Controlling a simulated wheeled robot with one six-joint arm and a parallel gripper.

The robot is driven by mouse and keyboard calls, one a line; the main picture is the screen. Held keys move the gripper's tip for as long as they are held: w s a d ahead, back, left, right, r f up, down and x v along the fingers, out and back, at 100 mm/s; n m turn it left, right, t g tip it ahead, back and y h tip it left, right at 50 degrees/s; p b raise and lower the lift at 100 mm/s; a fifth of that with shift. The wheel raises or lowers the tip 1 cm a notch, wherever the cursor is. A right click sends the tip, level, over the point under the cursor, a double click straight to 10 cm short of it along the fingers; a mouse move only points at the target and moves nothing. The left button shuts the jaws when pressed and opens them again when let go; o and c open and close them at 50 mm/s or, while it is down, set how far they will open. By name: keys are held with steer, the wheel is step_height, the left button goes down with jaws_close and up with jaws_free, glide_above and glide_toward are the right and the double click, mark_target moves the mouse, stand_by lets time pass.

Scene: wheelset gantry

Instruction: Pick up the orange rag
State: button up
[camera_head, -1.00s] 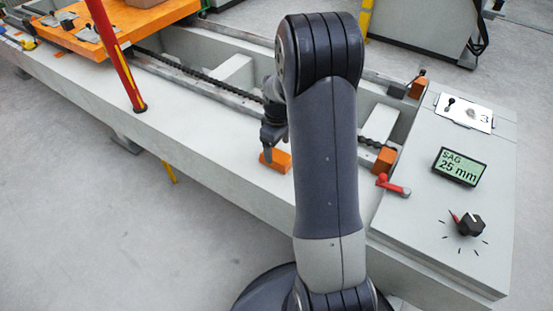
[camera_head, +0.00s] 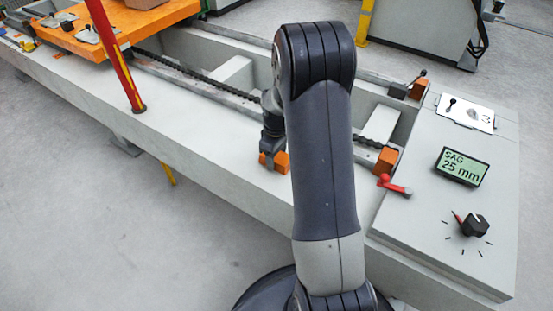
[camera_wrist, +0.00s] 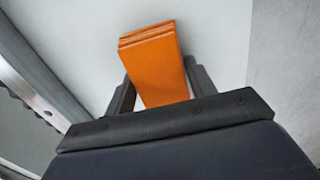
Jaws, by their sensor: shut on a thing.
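The orange rag (camera_head: 282,162) is a folded block at the grey bed's near ledge, partly hidden by my gripper and arm in the head view. In the wrist view the rag (camera_wrist: 156,62) sits between my gripper's two dark fingers (camera_wrist: 157,92), its layered folded edge facing away. My gripper (camera_head: 267,160) points down and is shut on the rag. I cannot tell whether the rag is clear of the ledge.
A chain (camera_head: 205,74) runs along the trough behind the ledge (camera_head: 190,125). A red post (camera_head: 118,60) stands to the left. A red-handled crank (camera_head: 394,185), an orange block (camera_head: 385,160) and a control panel with a "SAG 25 mm" display (camera_head: 461,167) are to the right.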

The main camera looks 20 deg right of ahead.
steer(key=shift+c, duration=0.7)
steer(key=shift+r, duration=0.1)
step_height(320, 180, up, 10)
steer(key=p, duration=0.3)
steer(key=o, duration=0.4)
steer(key=shift+c, duration=1.6)
steer(key=shift+a+p, duration=0.1)
steer(key=shift+p, duration=0.35)
